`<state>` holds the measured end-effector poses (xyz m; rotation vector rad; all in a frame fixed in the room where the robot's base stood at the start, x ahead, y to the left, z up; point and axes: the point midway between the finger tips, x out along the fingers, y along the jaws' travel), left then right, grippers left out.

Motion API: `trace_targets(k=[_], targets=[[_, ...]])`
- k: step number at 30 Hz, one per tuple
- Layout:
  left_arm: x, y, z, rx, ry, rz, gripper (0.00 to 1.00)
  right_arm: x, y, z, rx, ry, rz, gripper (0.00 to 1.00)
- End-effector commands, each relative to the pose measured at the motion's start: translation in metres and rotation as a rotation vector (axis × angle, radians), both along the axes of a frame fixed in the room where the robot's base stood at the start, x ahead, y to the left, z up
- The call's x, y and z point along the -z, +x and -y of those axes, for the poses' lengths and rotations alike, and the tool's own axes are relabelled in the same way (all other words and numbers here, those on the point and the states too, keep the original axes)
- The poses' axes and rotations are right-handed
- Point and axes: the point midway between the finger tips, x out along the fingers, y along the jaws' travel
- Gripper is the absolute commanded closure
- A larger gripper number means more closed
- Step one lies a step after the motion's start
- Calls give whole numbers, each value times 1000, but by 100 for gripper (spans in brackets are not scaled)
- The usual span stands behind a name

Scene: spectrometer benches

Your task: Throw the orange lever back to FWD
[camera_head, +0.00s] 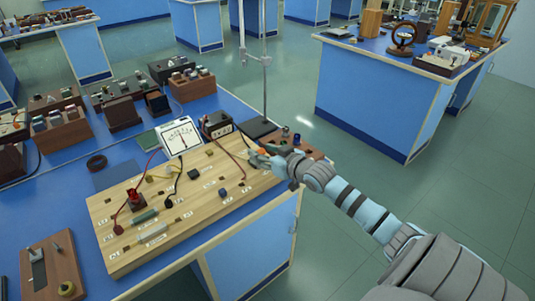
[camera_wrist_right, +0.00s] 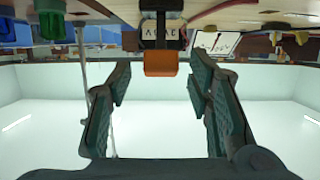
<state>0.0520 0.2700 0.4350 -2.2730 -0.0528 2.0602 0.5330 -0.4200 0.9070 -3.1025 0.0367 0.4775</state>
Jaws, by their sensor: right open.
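The orange lever (camera_wrist_right: 160,63) shows as an orange block in the right wrist view, under a dark mount with a pale marked label whose letters I cannot read. My right gripper (camera_wrist_right: 158,75) is open, with one finger on each side of the lever and a visible gap to both. In the head view my right gripper (camera_head: 260,156) is at the right end of the wooden board (camera_head: 122,247), where it mostly hides the lever. Which way the lever is thrown is not clear. My left gripper is not in view.
On the board are a red knob (camera_head: 134,197) and several small parts and wires. A white meter (camera_head: 178,137) and a dark box (camera_head: 215,125) stand behind it. A stand with a rod (camera_head: 265,95) rises just behind my right gripper. Open floor lies to the right.

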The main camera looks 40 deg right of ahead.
Motion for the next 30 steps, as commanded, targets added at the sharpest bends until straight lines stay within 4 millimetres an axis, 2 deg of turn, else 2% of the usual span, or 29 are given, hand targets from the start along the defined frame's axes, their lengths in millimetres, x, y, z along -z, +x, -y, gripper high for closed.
trace_targets(k=[4, 9, 30], targets=[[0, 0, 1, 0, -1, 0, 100, -9, -31, -2, -10, -10, -4, 53], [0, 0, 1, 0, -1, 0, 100, -15, -49, -1, -3, -7, -2, 53], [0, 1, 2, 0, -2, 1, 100, -17, -52, -2, -3, 2, 0, 53]])
